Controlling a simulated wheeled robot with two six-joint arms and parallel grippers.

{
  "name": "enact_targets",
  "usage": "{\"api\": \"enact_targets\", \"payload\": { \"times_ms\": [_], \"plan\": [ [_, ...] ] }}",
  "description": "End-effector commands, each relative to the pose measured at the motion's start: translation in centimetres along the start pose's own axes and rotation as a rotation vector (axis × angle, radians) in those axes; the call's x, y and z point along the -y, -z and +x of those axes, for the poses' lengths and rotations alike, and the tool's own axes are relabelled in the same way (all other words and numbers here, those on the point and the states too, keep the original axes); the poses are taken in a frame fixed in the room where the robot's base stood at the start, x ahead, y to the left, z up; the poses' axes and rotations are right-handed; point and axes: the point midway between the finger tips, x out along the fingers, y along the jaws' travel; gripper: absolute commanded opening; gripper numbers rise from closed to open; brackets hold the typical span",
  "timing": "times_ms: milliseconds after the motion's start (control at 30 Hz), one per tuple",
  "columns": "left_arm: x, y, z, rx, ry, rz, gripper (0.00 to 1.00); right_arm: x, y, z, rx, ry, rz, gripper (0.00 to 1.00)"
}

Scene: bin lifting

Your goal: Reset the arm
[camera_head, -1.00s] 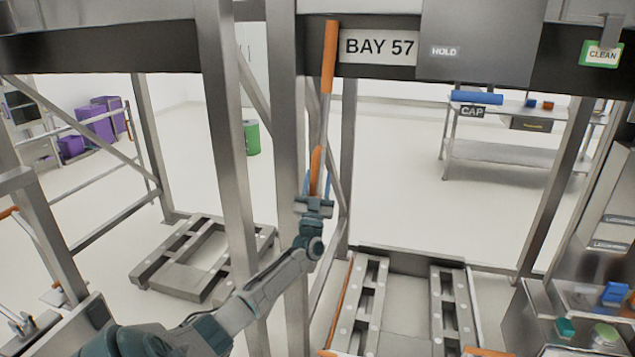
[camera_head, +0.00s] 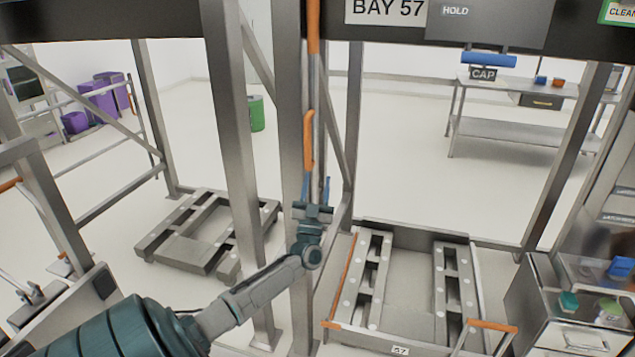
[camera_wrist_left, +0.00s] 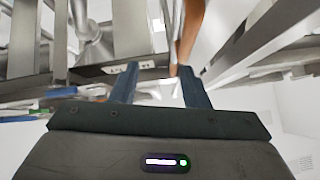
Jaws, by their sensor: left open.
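My left arm comes in from the lower left in the head view. Its gripper (camera_head: 316,186) points up, with blue fingers spread apart and nothing seen between them. An orange lever handle (camera_head: 309,143) on the frame post is just above and behind the fingers. In the left wrist view the two fingers (camera_wrist_left: 156,76) are apart, and an orange bar (camera_wrist_left: 191,28) shows beyond the right finger. Whether the handle touches a finger cannot be told. My right gripper is in neither view.
Steel posts (camera_head: 235,150) stand close around my left arm. A "BAY 57" sign (camera_head: 387,10) hangs above. A low cart with an orange handle (camera_head: 492,326) is at lower right, and a grey pallet frame (camera_head: 185,250) lies left. Open floor lies behind.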

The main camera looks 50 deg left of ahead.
Motion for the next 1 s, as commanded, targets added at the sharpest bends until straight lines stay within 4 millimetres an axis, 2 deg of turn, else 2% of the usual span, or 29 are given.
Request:
{"api": "enact_targets", "payload": {
  "times_ms": [667, 767, 867, 967, 1000],
  "plan": [
    [0.0, 0.0, 0.0, 0.0, 0.0, 0.0, 0.41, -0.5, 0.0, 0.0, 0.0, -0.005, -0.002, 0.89],
    [-0.2, -0.6, -0.6, 0.014, -0.013, 0.003, 0.41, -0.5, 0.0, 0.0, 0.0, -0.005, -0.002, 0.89],
    [-1.3, -2.8, -2.9, 0.072, -0.068, 0.009, 0.41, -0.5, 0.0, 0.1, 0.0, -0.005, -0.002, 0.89],
    [-3.0, -6.6, -7.5, 0.182, -0.165, 0.019, 0.41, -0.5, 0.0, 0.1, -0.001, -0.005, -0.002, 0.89],
    [-3.7, -8.3, -9.8, 0.237, -0.211, 0.023, 0.41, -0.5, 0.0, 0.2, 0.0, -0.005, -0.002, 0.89]
  ]
}}
